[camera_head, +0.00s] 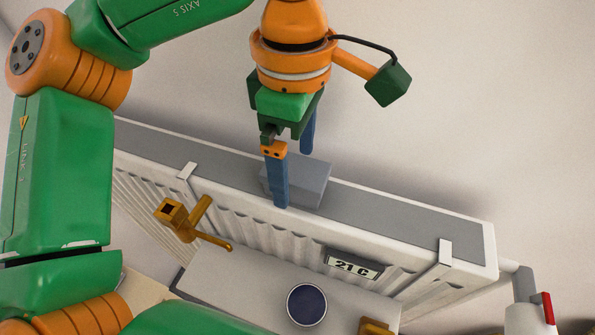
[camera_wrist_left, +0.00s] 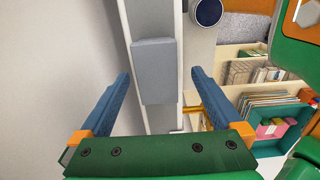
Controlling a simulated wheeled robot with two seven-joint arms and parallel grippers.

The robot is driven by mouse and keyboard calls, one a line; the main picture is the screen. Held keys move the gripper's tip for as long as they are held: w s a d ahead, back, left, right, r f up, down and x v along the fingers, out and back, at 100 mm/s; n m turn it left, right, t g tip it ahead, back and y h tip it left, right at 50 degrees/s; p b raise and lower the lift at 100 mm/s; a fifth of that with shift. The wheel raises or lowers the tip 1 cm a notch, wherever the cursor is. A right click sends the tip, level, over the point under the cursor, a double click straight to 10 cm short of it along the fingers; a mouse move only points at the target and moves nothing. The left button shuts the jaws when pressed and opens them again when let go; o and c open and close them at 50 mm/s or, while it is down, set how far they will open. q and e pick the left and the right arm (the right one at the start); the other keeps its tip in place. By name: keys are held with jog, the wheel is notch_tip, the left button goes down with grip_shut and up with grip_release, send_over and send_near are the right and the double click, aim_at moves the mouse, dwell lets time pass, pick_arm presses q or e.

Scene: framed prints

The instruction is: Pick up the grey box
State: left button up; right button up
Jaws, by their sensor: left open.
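The grey box (camera_head: 314,184) rests on the flat grey top of a white radiator (camera_head: 420,225). In the left wrist view the box (camera_wrist_left: 154,70) stands in the space between the two blue fingers, beyond their tips. My left gripper (camera_head: 294,179) is open and empty and points down at the box from above. In the head view its near finger covers the box's left part, and the far finger is behind the box. Contact between fingers and box cannot be told. My right gripper is not in view.
A small 21 C display (camera_head: 353,265) hangs on the radiator. A round dark-topped object (camera_head: 306,304) stands on a white surface in front. A wall rises behind. Shelves with books (camera_wrist_left: 265,100) show in the wrist view.

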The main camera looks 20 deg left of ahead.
pick_arm(q)
jog(key=shift+a+f, duration=0.1)
jog(key=shift+f, duration=0.7)
jog(key=shift+w+f, duration=0.3)
jog(key=shift+f, duration=0.15)
jog(key=shift+s, duration=0.15)
jog(key=c, duration=1.6)
